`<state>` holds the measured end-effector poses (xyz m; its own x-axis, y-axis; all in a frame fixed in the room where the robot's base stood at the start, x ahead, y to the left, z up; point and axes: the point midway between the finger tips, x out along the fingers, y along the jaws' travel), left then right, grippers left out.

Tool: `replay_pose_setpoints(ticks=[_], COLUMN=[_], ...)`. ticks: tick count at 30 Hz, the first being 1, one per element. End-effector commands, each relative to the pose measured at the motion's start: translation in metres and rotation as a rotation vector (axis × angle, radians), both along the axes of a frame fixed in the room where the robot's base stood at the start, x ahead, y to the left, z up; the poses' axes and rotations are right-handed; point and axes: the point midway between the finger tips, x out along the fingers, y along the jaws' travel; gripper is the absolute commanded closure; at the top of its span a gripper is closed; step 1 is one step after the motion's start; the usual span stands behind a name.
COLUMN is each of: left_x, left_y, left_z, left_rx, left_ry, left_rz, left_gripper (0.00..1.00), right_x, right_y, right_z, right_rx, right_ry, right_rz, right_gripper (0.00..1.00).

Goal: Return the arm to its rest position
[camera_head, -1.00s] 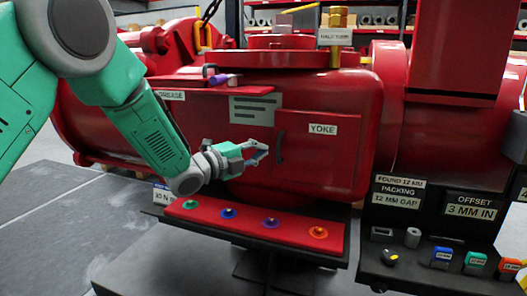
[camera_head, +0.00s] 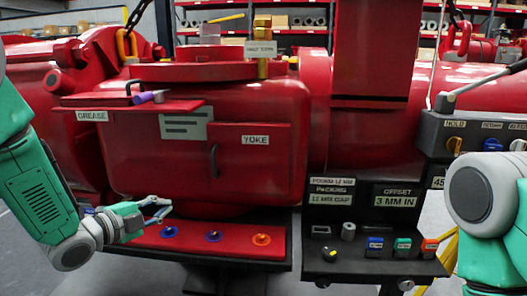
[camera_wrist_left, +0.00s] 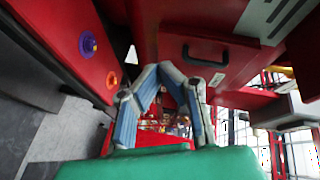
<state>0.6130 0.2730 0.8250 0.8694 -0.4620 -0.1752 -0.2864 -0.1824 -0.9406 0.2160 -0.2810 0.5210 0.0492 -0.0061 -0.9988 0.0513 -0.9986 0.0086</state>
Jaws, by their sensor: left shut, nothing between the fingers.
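My left arm comes in from the left in green and grey. Its gripper (camera_head: 160,208) is in front of the red valve housing (camera_head: 130,160), below and left of the yoke door (camera_head: 265,165) with its dark handle (camera_head: 213,160). The gripper is shut and empty, over the left end of a red strip with colored knobs (camera_head: 225,246). In the left wrist view the grey-blue fingers (camera_wrist_left: 163,70) show, with the door handle (camera_wrist_left: 205,58) ahead and to the right. My right arm (camera_head: 482,215) is at the right edge; its gripper is out of view.
A dark stand (camera_head: 345,270) right of the strip holds small blue, green and orange blocks. A grey panel with knobs (camera_head: 440,135) and a lever stands at the right. A purple-handled tool (camera_head: 148,97) lies on the grease ledge. Grey floor shows at lower left.

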Motion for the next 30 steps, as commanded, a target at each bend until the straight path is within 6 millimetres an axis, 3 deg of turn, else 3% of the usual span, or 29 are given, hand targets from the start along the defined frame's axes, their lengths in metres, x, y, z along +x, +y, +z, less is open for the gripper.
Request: replay_pose_setpoints(ticks=[1,3,6,8,12,15,18,21,25,30], left_x=[-0.018,-0.046,-0.099,-0.136,-0.231,-0.296,-0.347,-0.38,-0.399,-0.399], left_y=[-0.002,-0.003,-0.002,-0.001,0.002,0.004,0.007,0.008,0.009,0.009], left_z=[-0.032,-0.076,-0.133,-0.162,-0.21,-0.227,-0.233,-0.235,-0.234,-0.234], left_rx=[-0.065,-0.168,-0.298,-0.363,-0.482,-0.535,-0.562,-0.576,-0.582,-0.582], left_ry=[0.145,0.348,0.619,0.769,1.07,1.226,1.326,1.38,1.405,1.405], left_rz=[0.059,0.167,0.349,0.469,0.775,0.993,1.175,1.299,1.372,1.372], left_gripper=[1.0,1.0,1.0,1.0,1.0,1.0,1.0,1.0,1.0,1.0], right_x=[0.0,0.0,0.0,0.001,0.0,0.0,0.0,0.001,0.0,0.0], right_y=[0.0,0.0,0.0,0.0,0.0,0.0,0.0,0.0,0.0,0.0], right_z=[0.011,0.02,0.031,0.038,0.052,0.06,0.066,0.069,0.07,0.07], right_rx=[0.0,0.0,0.0,0.0,0.0,0.0,0.0,0.0,0.0,0.0], right_ry=[0.0,-0.001,-0.001,-0.001,-0.001,-0.001,-0.001,-0.001,-0.001,-0.001], right_rz=[0.0,0.0,0.0,0.0,0.0,0.0,0.0,0.0,0.0,0.0], right_gripper=[1.0,1.0,1.0,1.0,1.0,1.0,1.0,1.0,1.0,1.0])
